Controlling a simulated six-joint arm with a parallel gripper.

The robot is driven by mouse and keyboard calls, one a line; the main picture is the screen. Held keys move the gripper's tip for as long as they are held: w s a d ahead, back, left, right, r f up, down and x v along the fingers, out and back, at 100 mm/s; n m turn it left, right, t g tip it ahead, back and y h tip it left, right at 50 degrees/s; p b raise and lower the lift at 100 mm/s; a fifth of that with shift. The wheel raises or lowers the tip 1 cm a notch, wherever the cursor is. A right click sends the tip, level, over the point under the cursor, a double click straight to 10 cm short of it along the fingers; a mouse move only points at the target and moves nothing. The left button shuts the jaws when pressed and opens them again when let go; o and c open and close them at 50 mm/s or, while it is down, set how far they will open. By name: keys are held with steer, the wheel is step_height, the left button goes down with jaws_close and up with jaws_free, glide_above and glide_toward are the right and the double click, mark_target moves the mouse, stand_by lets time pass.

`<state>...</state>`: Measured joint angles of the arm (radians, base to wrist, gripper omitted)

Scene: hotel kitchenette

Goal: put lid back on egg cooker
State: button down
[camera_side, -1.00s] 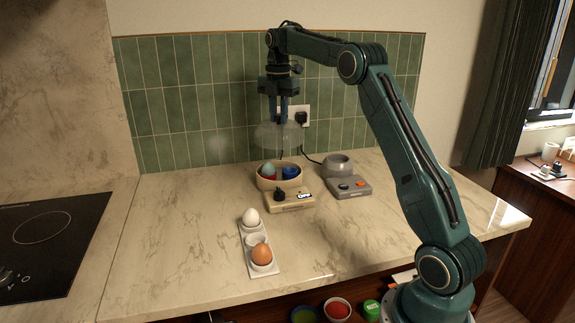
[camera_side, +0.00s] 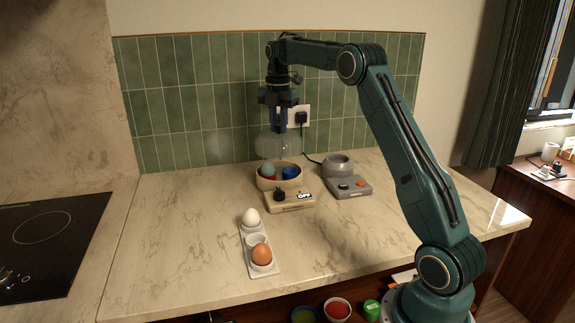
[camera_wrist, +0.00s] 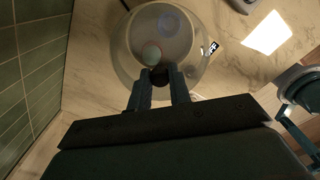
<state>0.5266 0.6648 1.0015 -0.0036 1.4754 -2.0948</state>
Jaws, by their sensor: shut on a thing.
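My gripper (camera_side: 278,122) is shut on the clear dome lid (camera_side: 279,144) by its top and holds it upright just above the egg cooker (camera_side: 290,203). The cooker is cream, with a round bowl, a dark knob and an "OFF" label. In its bowl are a pale blue-green egg (camera_side: 267,169), a red thing (camera_side: 270,177) and a blue thing (camera_side: 289,172). In the wrist view the lid (camera_wrist: 122,47) covers most of the bowl, and my gripper (camera_wrist: 160,80) is at its near part.
A grey cooker (camera_side: 348,187) with a round well stands close on the right. A white egg tray (camera_side: 247,240) in front holds a white egg (camera_side: 251,218) and a brown egg (camera_side: 262,254). A wall socket (camera_side: 301,117) and tiles are behind. The counter to the left is clear.

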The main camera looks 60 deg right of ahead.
mark_target(279, 135)
steer(key=shift+f, duration=0.15)
steer(key=shift+f, duration=3)
steer(key=shift+f, duration=0.2)
stand_by(0.4)
steer(key=c, duration=0.7)
jaws_free()
steer(key=shift+r, duration=0.1)
steer(key=shift+r, duration=3.4)
